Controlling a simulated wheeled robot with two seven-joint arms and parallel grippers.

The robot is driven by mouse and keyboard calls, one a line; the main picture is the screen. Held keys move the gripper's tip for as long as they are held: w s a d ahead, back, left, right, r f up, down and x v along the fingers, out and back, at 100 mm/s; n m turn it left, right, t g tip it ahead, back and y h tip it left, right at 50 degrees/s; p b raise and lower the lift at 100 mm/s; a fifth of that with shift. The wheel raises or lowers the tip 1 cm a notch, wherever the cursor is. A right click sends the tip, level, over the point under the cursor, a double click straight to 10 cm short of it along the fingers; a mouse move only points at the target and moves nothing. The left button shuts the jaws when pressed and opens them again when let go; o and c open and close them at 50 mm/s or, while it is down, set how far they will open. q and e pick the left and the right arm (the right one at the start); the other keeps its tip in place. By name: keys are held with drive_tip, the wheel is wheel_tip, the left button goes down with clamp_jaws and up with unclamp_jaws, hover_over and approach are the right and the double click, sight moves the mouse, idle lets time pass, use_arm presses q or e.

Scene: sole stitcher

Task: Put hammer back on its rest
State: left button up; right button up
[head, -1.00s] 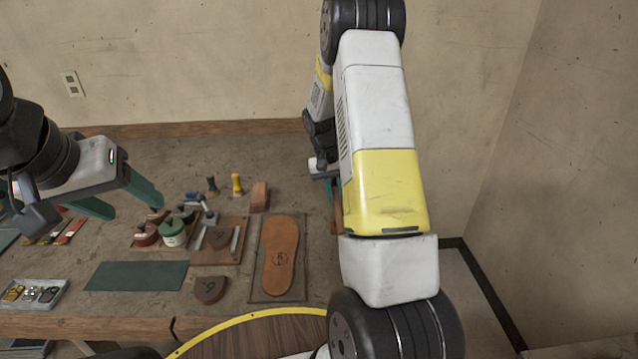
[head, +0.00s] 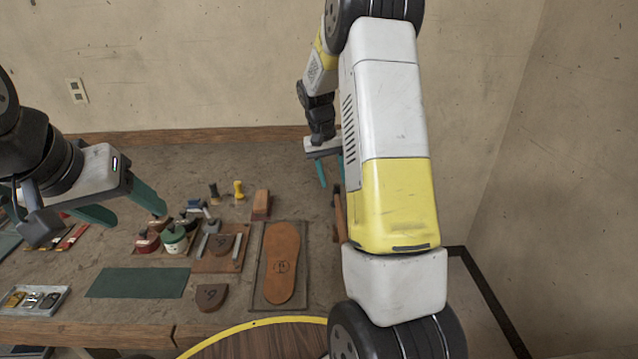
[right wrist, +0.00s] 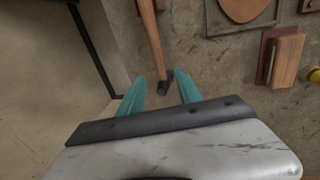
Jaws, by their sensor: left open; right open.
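The hammer lies on the workbench right of the sole. In the head view its wooden handle (head: 339,214) shows beside my right forearm, which hides part of it. In the right wrist view the handle (right wrist: 152,42) runs down from the top edge to a dark head (right wrist: 165,88). My right gripper (head: 331,172) is open and empty above the bench near the back wall. In the right wrist view the hammer head shows between the teal fingertips (right wrist: 157,77), not gripped. My left gripper (head: 131,207) is open and empty over the left of the bench. I cannot clearly make out the hammer's rest.
A brown sole (head: 282,262) lies on a dark board. A wooden block (head: 261,205), a yellow-handled tool (head: 239,189), and tins with a green one (head: 174,239) stand nearby. A green mat (head: 150,283) lies in front. The bench's right edge is close to the hammer.

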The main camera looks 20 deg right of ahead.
drive_tip(key=s+a+r+n+t+y, duration=0.1)
drive_tip(key=s+a+r+t, duration=0.15)
drive_tip(key=s+r, duration=0.45)
drive_tip(key=s+a+r+n+t+y, duration=0.1)
drive_tip(key=s+a+r, duration=0.35)
drive_tip(key=r, duration=0.35)
drive_tip(key=s+a+r+t+y, duration=0.1)
drive_tip(key=s+a, duration=0.2)
drive_tip(key=s, duration=0.4)
drive_tip(key=s+a+r+n+t+y, duration=0.1)
drive_tip(key=s+a+r+t, duration=0.1)
drive_tip(key=s, duration=0.6)
drive_tip(key=shift+s+a+n, duration=0.3)
drive_tip(key=shift+a, duration=0.1)
